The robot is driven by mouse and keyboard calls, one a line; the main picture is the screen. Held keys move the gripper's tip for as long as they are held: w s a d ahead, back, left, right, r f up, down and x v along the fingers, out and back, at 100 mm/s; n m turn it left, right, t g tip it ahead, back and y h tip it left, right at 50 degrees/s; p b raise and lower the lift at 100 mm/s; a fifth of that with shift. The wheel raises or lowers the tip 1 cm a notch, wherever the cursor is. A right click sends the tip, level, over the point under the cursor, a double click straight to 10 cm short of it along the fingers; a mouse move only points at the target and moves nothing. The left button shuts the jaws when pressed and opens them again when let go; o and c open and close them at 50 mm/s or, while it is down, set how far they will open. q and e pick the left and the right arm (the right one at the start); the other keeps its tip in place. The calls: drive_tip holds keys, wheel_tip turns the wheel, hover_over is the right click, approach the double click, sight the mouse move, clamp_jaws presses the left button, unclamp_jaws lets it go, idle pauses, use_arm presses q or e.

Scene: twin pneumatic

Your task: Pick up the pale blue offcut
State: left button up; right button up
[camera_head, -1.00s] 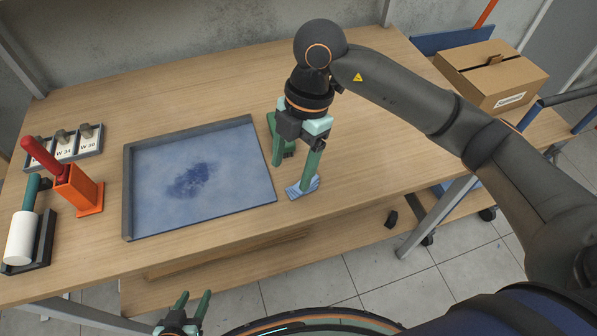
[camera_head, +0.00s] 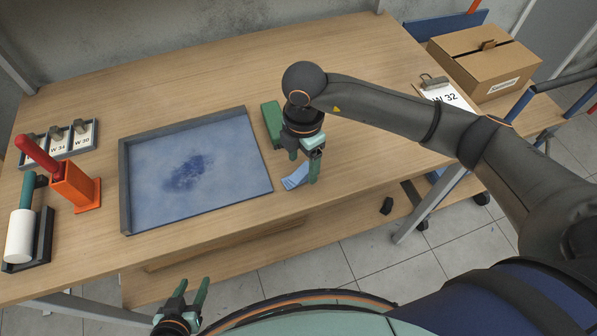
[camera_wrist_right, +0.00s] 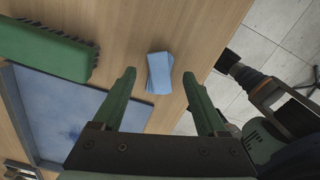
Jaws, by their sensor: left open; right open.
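The pale blue offcut (camera_head: 295,177) lies on the wooden table near its front edge, right of the blue tray. In the right wrist view the offcut (camera_wrist_right: 159,73) looks like two overlapping rectangular pieces, or one folded piece. My right gripper (camera_head: 303,167) is open above it, fingers pointing down, partly covering it in the head view. In the wrist view the offcut shows between the two fingertips, with a gap on each side; I cannot tell the remaining height. My left gripper (camera_head: 194,287) is open and empty, in front of the table.
A green brush (camera_head: 271,121) lies just behind my right gripper. The blue tray (camera_head: 124,190) has a dark smudge. An orange holder (camera_head: 78,186), a white roller (camera_head: 20,236) and weights stand left. A clipboard (camera_head: 448,96) and cardboard box (camera_head: 485,65) are right.

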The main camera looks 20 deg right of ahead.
drive_tip(key=shift+f, duration=0.9)
drive_tip(key=shift+c, duration=0.2)
clamp_jaws()
